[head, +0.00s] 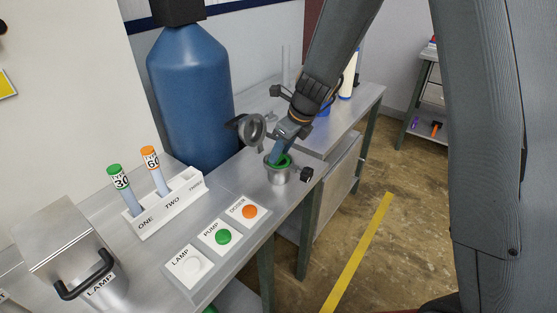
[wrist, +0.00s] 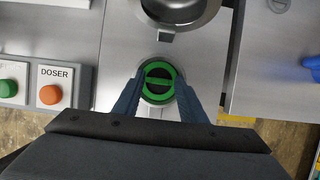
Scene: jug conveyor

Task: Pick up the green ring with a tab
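The green ring (wrist: 148,74) has a bar-like tab across its middle and a dark centre. It lies at the mouth of a small steel cup (head: 280,176) on the bench, and part of it shows in the head view (head: 286,161). My gripper (wrist: 159,82) is directly over the cup, with one blue finger on each side of the ring. The fingers are spread apart, with the tab between them. In the head view my gripper (head: 277,152) reaches down into the cup's mouth and hides part of the ring. I cannot tell whether the fingertips touch the ring.
A round steel lid (head: 252,129) stands raised just behind the cup. A black knob (head: 306,174) sits at its right. Nearby are a button panel (head: 205,268), a rack (head: 165,207) with two labelled tubes and a large blue bottle (head: 193,90). The bench's front edge is close.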

